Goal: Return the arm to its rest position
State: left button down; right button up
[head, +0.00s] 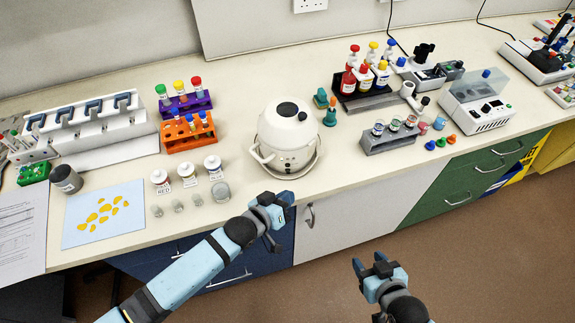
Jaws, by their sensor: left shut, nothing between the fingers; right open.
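My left gripper (285,199) is shut and empty. In the picture it overlaps the bench's front edge, below the white round device. Its light-blue arm comes in from the lower left. My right gripper (368,263) is open and empty, low in the picture over the brown floor, apart from the bench.
The white bench (240,220) runs across the view. Near its front stand the white round device (287,135), several small bottles (188,174), a grey vial rack (391,137) and a white instrument (478,105). An orange rack (188,134) stands further back. The floor (450,260) at lower right is clear.

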dwell(0.3)
pick_arm(q)
jog(key=s+a+f+y, duration=0.3)
jog(key=s+a+y, duration=0.4)
jog(key=s+a, duration=0.9)
jog(key=a, duration=0.4)
jog(key=shift+s+f, duration=0.2)
jog(key=shift+s, duration=0.05)
dwell(5.2)
